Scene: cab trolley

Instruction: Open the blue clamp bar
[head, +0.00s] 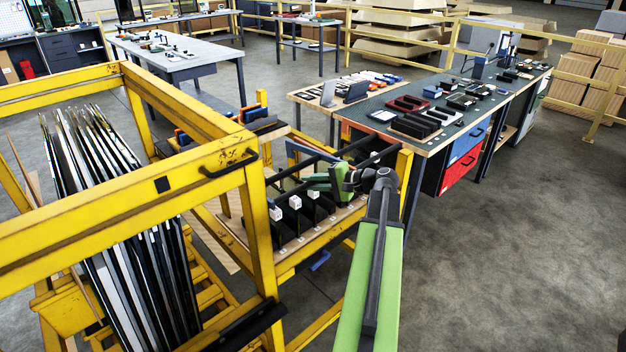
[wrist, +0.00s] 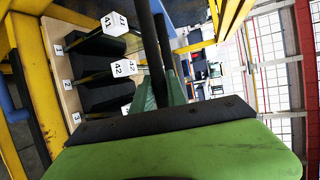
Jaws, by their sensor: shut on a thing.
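The yellow trolley (head: 262,225) has a slotted section with black dividers and white numbered blocks (head: 295,202). A slanted blue bar (head: 303,148), which looks like the clamp bar, crosses its far side. My gripper (head: 318,183) reaches over the slots at the trolley's right end. In the wrist view, its green fingers (wrist: 160,93) close around a dark bar (wrist: 154,45). Whether this bar is part of the blue clamp bar I cannot tell. The fingertips' contact is partly hidden.
Tall dark and white panels (head: 130,230) stand in the trolley's left frame. A workbench (head: 435,118) with trays and red and blue drawers stands close behind my arm. Open grey floor (head: 510,240) lies to the right. A yellow post (head: 402,172) stands beside my gripper.

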